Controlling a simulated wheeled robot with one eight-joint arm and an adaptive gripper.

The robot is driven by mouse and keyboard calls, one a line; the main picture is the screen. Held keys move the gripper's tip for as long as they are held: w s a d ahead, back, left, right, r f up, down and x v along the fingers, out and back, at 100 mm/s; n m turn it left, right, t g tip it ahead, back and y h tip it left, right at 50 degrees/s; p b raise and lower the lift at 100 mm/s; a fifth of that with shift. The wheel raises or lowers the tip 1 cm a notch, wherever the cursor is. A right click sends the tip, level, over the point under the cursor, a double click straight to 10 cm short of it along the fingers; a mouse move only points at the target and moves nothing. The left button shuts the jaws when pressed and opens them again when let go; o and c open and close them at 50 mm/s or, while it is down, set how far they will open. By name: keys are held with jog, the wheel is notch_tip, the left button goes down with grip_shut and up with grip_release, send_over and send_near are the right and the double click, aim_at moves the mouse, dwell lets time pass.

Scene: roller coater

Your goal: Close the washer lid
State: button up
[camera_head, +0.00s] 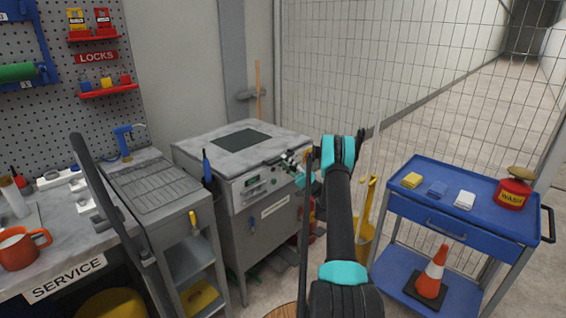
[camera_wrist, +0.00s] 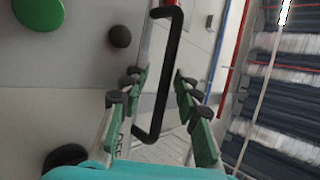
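A grey cabinet-like machine, seemingly the washer (camera_head: 270,220), stands in the middle of the head view. Its mottled grey top, seemingly the lid (camera_head: 195,147), has a dark window and looks roughly level; I cannot tell whether it is fully down. A front panel carries a small display and controls. My gripper (camera_head: 297,166) is at the right end of this panel. In the wrist view my gripper (camera_wrist: 158,115) is open, its green-padded fingers on either side of a black bar handle (camera_wrist: 168,75). I cannot tell whether they touch it.
A grey ribbed-top cart (camera_head: 150,185) and a bench with an orange mug (camera_head: 20,248) stand left. A blue cart (camera_head: 455,200) with a red can (camera_head: 513,192) stands right, before a wire fence. A green button (camera_wrist: 38,12) and black knobs (camera_wrist: 120,36) are beside the handle.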

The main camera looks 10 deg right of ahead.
jog(key=v, duration=0.7)
jog(key=shift+d+f, duration=0.1)
